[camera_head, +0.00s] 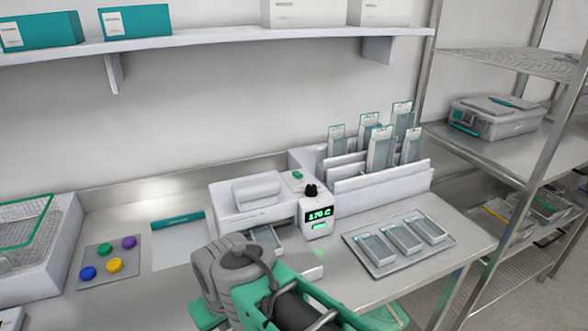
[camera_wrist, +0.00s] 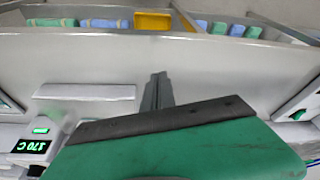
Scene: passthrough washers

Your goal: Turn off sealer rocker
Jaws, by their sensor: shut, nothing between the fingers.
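The sealer (camera_head: 245,192) is a white machine on the steel counter. Its front display (camera_head: 318,213) is lit and reads 170 C; it also shows upside down at the left of the wrist view (camera_wrist: 32,146). A lit green switch (camera_head: 320,226) sits below the display, and shows in the wrist view (camera_wrist: 40,131). A smaller green piece (camera_head: 297,175) is on top, behind a black knob (camera_head: 311,190). I cannot tell for sure which green part is the rocker. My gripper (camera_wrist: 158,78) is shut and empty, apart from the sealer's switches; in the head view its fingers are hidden.
A tray of pouches (camera_head: 400,243) lies right of the sealer, with a pouch rack (camera_head: 378,178) behind. A mat with coloured discs (camera_head: 108,262) and a wire basket (camera_head: 30,225) are at left. A shelf (camera_head: 220,38) hangs above; a steel rack stands right.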

